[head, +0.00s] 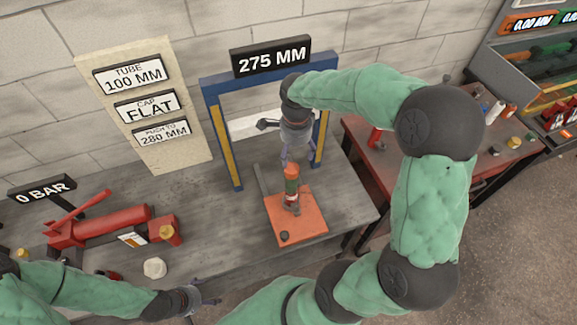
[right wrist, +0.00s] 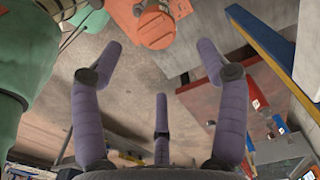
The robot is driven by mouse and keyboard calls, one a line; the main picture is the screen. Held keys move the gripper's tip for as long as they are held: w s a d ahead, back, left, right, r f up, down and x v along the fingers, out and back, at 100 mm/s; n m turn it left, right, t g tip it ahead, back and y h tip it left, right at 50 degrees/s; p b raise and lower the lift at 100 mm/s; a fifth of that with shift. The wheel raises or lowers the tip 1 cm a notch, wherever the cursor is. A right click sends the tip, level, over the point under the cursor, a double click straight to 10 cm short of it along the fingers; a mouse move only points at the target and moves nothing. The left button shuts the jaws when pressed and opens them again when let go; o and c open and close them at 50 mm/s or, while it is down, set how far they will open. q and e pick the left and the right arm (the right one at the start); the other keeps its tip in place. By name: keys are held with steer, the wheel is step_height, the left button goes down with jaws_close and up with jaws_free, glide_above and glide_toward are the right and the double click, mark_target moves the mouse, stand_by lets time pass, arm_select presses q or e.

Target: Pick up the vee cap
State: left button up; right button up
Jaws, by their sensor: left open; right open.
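An orange cap-like piece (head: 291,170) tops the short upright cylinder (head: 292,195) on the orange base plate (head: 312,222). My right gripper (head: 297,155) is open and hangs above this piece, pointing down. In the right wrist view its spread purple fingers (right wrist: 158,56) hold nothing, and a round orange end (right wrist: 158,24) shows beyond their tips. My left gripper (head: 207,301) is open and empty near the front edge of the bench.
A red pump (head: 105,226) and a white lump (head: 154,268) are on the left. A red table (head: 470,165) with small parts stands at right.

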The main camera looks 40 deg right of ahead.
mark_target(292, 168)
step_height(292, 168, down, 2)
steer(key=shift+s+f, duration=0.1)
steer(key=shift+s, duration=0.05)
steer(key=shift+w+a+f, duration=0.1)
steer(key=shift+w+f, duration=0.1)
steer(key=shift+f, duration=0.3)
steer(key=f, duration=0.4)
steer(key=shift+w+a+f+b, duration=0.15)
steer(key=shift+a+f+b, duration=0.2)
steer(key=shift+f+b, duration=0.05)
steer(key=c, duration=1.3)
